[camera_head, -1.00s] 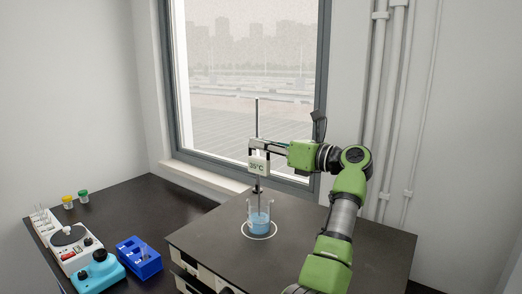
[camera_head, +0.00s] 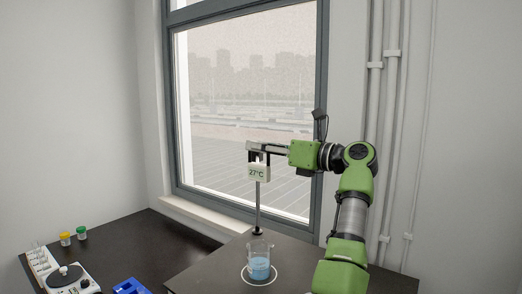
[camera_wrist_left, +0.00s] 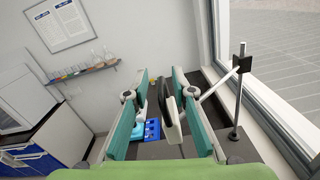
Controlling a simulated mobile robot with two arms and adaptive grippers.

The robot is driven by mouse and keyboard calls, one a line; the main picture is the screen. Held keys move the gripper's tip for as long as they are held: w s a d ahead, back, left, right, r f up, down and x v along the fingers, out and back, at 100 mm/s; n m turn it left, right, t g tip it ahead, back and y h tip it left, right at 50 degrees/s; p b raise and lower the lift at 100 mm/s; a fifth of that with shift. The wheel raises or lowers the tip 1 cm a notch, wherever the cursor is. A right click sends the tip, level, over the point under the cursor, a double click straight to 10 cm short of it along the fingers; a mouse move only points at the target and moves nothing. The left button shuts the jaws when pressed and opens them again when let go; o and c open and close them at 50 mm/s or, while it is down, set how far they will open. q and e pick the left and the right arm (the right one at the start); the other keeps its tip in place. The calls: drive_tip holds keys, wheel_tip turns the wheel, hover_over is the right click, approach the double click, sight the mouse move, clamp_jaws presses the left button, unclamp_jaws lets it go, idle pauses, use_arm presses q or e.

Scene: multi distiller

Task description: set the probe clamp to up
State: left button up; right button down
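The probe clamp's black block (camera_wrist_left: 240,62) sits near the top of an upright metal rod (camera_wrist_left: 238,105) in the left wrist view. A pale arm runs from it to the probe's display head (camera_wrist_left: 172,115), which reads 27°C in the head view (camera_head: 259,173). A glass beaker (camera_head: 259,270) of blue liquid stands below, well under the display. My right gripper is not in view.
The beaker is on a dark bench (camera_head: 212,280) with a white ring mark. On the lower left bench are a stirrer-like white device (camera_head: 68,280), a blue rack (camera_head: 130,287) and small yellow (camera_head: 65,238) and green-capped containers (camera_head: 81,232). A window is behind.

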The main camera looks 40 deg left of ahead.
use_arm(q)
drive_tip(key=shift+f, duration=0.15)
drive_tip(key=shift+w+d, duration=0.1)
drive_tip(key=shift+d, duration=0.2)
drive_tip(key=w+d, duration=0.1)
drive_tip(key=d, duration=1)
drive_tip(key=shift+d, duration=0.2)
drive_tip(key=shift+w, duration=0.1)
